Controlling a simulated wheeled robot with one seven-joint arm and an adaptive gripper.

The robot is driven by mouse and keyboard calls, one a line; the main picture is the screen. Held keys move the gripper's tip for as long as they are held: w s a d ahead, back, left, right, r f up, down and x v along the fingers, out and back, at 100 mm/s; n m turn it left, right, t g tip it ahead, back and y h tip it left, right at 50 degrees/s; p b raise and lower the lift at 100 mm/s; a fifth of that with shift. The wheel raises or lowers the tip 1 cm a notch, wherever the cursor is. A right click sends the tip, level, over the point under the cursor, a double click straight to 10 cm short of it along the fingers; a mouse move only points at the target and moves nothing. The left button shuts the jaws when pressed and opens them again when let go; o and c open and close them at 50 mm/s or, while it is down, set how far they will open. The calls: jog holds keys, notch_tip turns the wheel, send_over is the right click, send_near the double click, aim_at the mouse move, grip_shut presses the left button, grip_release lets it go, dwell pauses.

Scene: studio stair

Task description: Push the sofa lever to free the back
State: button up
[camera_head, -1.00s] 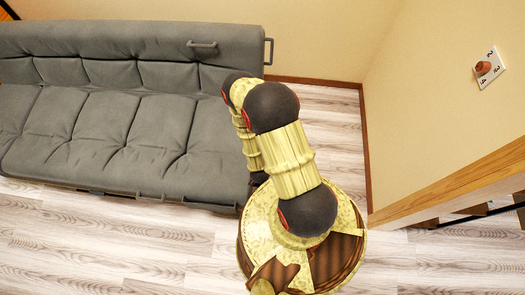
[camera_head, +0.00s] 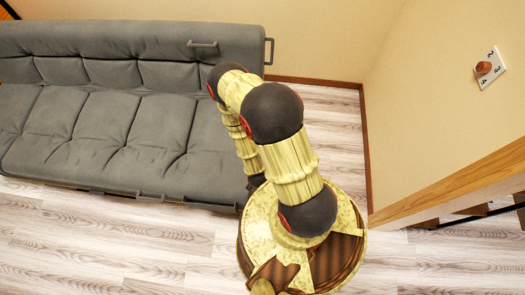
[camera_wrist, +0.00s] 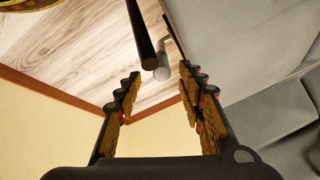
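The grey sofa (camera_head: 110,125) fills the left of the head view. A dark bracket-shaped lever (camera_head: 268,51) sticks out at the right end of its back. A flat handle (camera_head: 202,44) lies on the back's front face. In the wrist view my gripper (camera_wrist: 158,82) is open, with its two fingers well apart. A dark bar (camera_wrist: 142,38) with a grey rounded end piece (camera_wrist: 162,72) beside it shows beyond and between the fingertips; I cannot tell whether it is the lever. The sofa (camera_wrist: 250,50) is on the right there. My arm hides the gripper in the head view.
A wooden ledge (camera_head: 450,185) juts in at the lower right.

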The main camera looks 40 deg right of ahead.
jog(key=shift+v, duration=1.7)
